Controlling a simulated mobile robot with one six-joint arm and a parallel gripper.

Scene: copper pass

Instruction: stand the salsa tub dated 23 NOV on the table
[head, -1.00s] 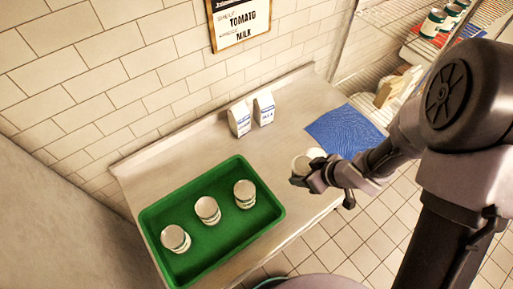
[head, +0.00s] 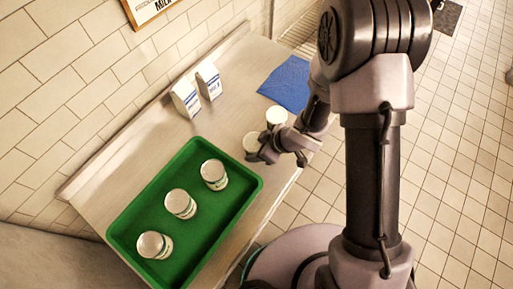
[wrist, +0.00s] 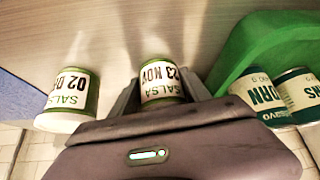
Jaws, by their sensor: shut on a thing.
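The salsa tub dated 23 NOV (wrist: 162,82) sits between the jaws in the wrist view, its green-and-white label facing the camera. In the head view this tub (head: 251,141) shows a pale lid beside the fingers. My gripper (head: 262,152) is shut on it over the steel table (head: 232,122), between the green tray and the blue mat. I cannot tell whether its base touches the table. A second salsa tub (wrist: 69,98), its date starting 02 D, stands close by on the blue mat side; its white lid shows in the head view (head: 276,116).
Two milk cartons (head: 186,99) stand by the wall. A blue mat (head: 286,84) lies at the far end. Bare steel shows between them.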

